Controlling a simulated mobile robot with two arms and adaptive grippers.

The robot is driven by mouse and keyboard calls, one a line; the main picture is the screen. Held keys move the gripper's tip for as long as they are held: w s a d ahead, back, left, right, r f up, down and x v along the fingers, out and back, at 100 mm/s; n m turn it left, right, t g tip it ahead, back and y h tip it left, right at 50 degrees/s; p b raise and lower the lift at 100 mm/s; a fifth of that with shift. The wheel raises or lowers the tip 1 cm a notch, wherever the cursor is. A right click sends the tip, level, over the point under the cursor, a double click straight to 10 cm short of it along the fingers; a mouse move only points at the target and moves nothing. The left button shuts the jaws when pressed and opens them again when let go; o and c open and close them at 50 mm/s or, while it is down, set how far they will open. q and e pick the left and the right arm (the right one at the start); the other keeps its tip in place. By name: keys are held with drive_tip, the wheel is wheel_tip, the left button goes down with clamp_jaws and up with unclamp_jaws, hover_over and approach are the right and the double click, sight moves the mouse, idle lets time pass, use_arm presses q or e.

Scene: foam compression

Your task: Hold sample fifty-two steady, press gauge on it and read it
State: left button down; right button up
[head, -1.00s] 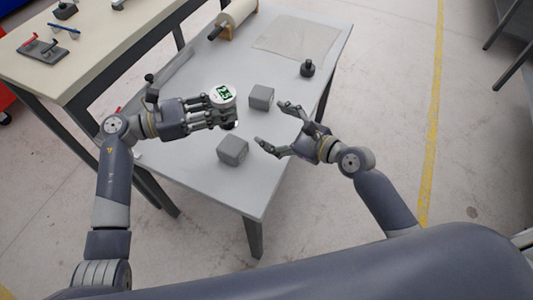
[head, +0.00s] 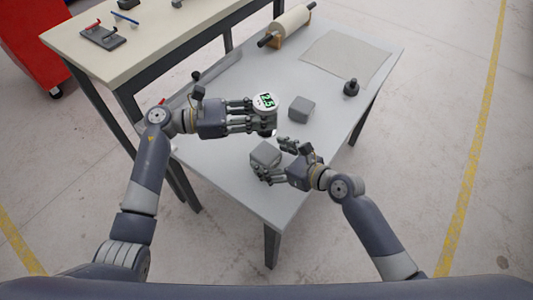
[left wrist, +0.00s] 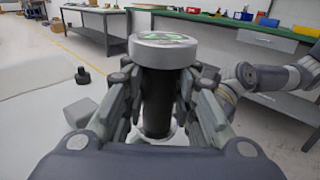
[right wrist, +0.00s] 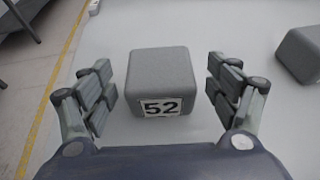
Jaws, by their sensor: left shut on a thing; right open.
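Sample fifty-two is a grey foam block (right wrist: 160,75) with a "52" label, on the table between the open fingers of my right gripper (right wrist: 160,95). It also shows in the head view (head: 265,153), near the table's front. My right gripper (head: 275,160) is open around it, with gaps on both sides in the right wrist view. The gauge (head: 265,103) has a round white head with a lit green display; its digits are too small to read surely. My left gripper (head: 258,118) is shut on the gauge's dark body (left wrist: 158,100) and holds it upright above the table.
A second grey block (head: 301,109) stands behind; it also shows in the right wrist view (right wrist: 303,52). The table's right front is clear.

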use_arm(q)
drive_tip(key=shift+r, duration=0.1)
use_arm(e)
drive_tip(key=shift+x, duration=1.2)
drive_tip(key=c, duration=1.1)
use_arm(q)
drive_tip(key=shift+w+d+f+n+t+y, duration=0.1)
drive_tip(key=shift+f+n+t+y, duration=0.2)
drive_tip(key=shift+f+n+t, duration=0.45)
drive_tip(key=shift+w+d+f+n+t+y, duration=0.1)
drive_tip(key=shift+f+n+t+y, duration=0.3)
drive_tip(key=shift+t, duration=0.55)
drive_tip(key=n+t, duration=0.1)
drive_tip(key=f+t, duration=0.1)
drive_tip(key=shift+s+f+n+t+y, duration=0.1)
drive_tip(key=shift+f+n+t+y, duration=0.1)
drive_tip(key=shift+n+t+y, duration=0.15)
drive_tip(key=shift+s+a+f+n+t+y, duration=0.15)
drive_tip(key=shift+n+t+y, duration=0.2)
drive_tip(key=shift+t, duration=0.2)
drive_tip(key=shift+s+a+f+n+t+y, duration=0.1)
drive_tip(key=shift+n+t+y, duration=0.1)
drive_tip(key=shift+n+t, duration=0.3)
